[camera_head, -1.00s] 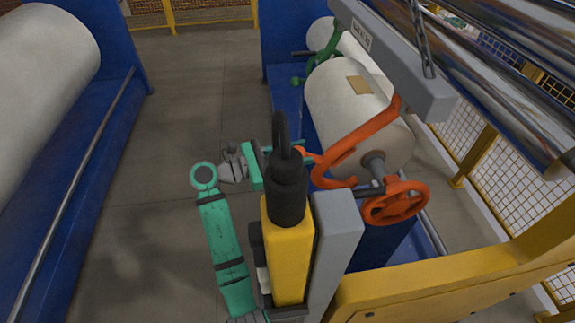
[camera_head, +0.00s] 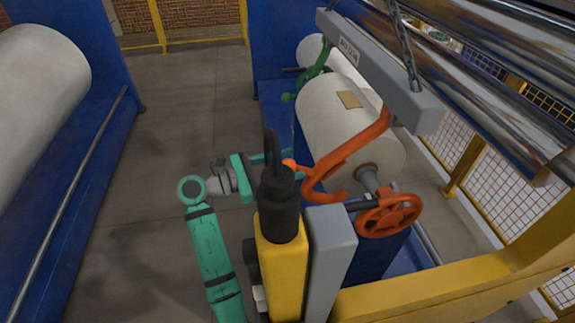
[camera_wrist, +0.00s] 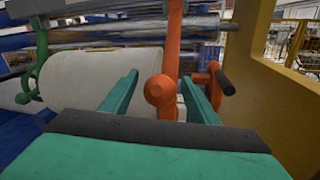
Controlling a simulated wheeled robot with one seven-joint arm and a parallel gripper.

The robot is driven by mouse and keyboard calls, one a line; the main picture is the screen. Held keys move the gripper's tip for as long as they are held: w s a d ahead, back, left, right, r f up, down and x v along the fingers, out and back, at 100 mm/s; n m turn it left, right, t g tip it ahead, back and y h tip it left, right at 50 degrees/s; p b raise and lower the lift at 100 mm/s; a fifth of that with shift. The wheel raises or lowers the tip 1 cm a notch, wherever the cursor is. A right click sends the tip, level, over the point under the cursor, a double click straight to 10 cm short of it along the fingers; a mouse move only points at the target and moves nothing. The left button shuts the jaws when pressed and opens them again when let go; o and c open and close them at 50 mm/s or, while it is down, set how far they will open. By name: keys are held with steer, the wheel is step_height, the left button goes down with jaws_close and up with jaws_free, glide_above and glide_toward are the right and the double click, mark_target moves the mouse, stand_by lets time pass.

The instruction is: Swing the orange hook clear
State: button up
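The orange hook (camera_head: 340,155) hangs from the grey beam (camera_head: 385,75) in front of the near end of a white roll (camera_head: 345,120). Its curved lower end is just left of the roll's shaft (camera_head: 368,178); I cannot tell whether they touch. A round orange knob (camera_head: 289,164) sticks out from the hook towards my gripper (camera_head: 283,166). In the wrist view my gripper (camera_wrist: 160,82) has its two teal fingers apart, with the knob (camera_wrist: 159,91) between them and gaps showing on both sides. The hook's arm (camera_wrist: 172,45) rises behind the knob.
An orange handwheel (camera_head: 389,215) with a dark handle is right of the hook, close by. A green hook (camera_head: 316,68) is at the roll's far end. A yellow rail (camera_head: 440,285) crosses the lower right. The floor (camera_head: 190,110) at left is clear.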

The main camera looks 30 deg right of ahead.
steer(key=w+a, duration=0.1)
steer(key=a, duration=0.9)
steer(key=shift+w+a, duration=0.2)
steer(key=shift+a, duration=0.2)
steer(key=shift+f, duration=0.1)
